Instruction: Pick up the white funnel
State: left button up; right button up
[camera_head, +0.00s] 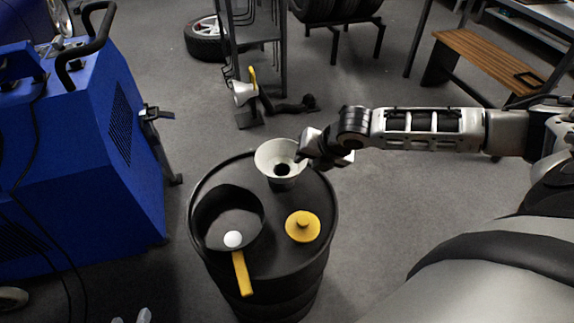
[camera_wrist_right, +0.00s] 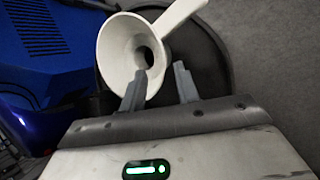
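The white funnel (camera_head: 268,153) stands on the black drum (camera_head: 262,262) at its far side, wide mouth up. In the right wrist view the funnel (camera_wrist_right: 112,58) shows its open cone, with a white handle-like part reaching to the upper right. My right gripper (camera_head: 304,160) is at the right edge of the funnel. In the wrist view its two grey fingers (camera_wrist_right: 160,72) are apart; the left fingertip overlaps the cone and the right one is beside it. I cannot tell whether they touch it. Two pale tips of my left gripper (camera_head: 131,317) show apart at the bottom edge.
A blue machine (camera_head: 90,150) stands left. A dark rack (camera_head: 262,32) stands behind; floor right of the drum is clear.

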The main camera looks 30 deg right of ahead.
aim_at(303, 164)
jog(key=x, duration=0.3)
jog(key=b+x, duration=0.1)
jog(key=x, duration=0.1)
jog(key=shift+d+f, duration=0.25)
grip_shut()
